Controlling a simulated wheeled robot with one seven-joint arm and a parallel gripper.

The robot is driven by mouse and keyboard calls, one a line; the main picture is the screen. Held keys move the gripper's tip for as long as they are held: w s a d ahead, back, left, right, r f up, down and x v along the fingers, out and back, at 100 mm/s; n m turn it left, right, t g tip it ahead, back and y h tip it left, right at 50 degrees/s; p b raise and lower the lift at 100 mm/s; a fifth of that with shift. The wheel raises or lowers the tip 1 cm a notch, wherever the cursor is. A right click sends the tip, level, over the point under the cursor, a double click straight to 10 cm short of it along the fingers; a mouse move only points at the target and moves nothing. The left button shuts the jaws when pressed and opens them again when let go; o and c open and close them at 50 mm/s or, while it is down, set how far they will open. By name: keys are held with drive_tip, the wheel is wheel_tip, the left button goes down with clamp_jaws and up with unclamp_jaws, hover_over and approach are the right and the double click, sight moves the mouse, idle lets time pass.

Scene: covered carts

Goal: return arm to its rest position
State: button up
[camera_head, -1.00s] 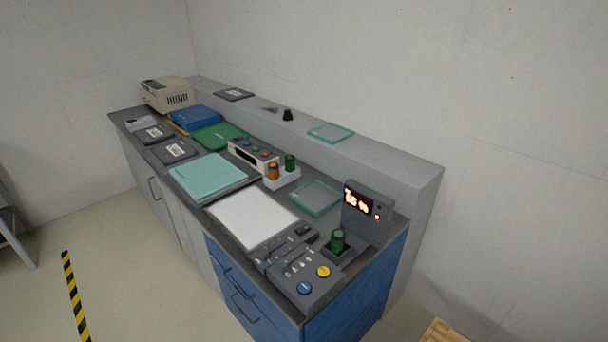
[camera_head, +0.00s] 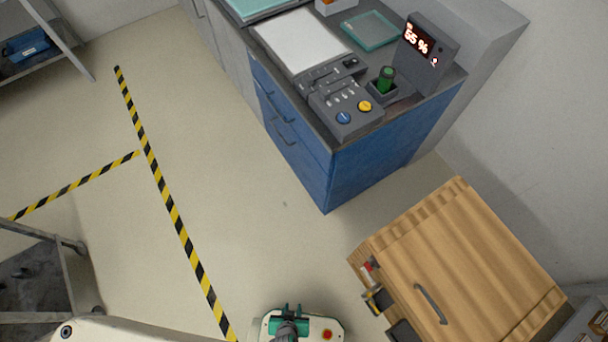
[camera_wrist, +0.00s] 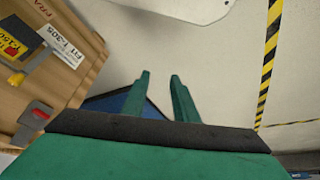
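My gripper (camera_wrist: 161,77) shows in the wrist view as two green fingers with a clear gap between them. It is open, and nothing shows between the fingers. Beyond the fingers lie pale floor and part of a dark blue surface. In the head view my gripper (camera_head: 292,308) is at the bottom edge, over the floor, left of the wooden crate. It is apart from the crate and the bench. Most of my arm is outside the head view.
A wooden crate (camera_head: 474,262) with a handle stands at lower right; its labelled side (camera_wrist: 72,38) is close in the wrist view. A blue bench cabinet (camera_head: 372,157) stands at the upper middle. Striped tape (camera_head: 170,205) crosses open floor. A cart (camera_head: 35,270) is at left.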

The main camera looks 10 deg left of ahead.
drive_tip(key=w+d+r+t, duration=0.1)
drive_tip(key=w+r+t, duration=0.2)
drive_tip(key=r, duration=1.1)
drive_tip(key=w+d+r+t, duration=0.2)
drive_tip(key=w+r+t, duration=0.1)
drive_tip(key=r, duration=1.2)
drive_tip(key=w+d+r+m+t, duration=0.1)
drive_tip(key=w+r+t, duration=0.2)
drive_tip(key=r, duration=1.2)
drive_tip(key=shift+d+r+t, duration=0.15)
drive_tip(key=shift+d+t, duration=0.2)
drive_tip(key=shift+t, duration=0.45)
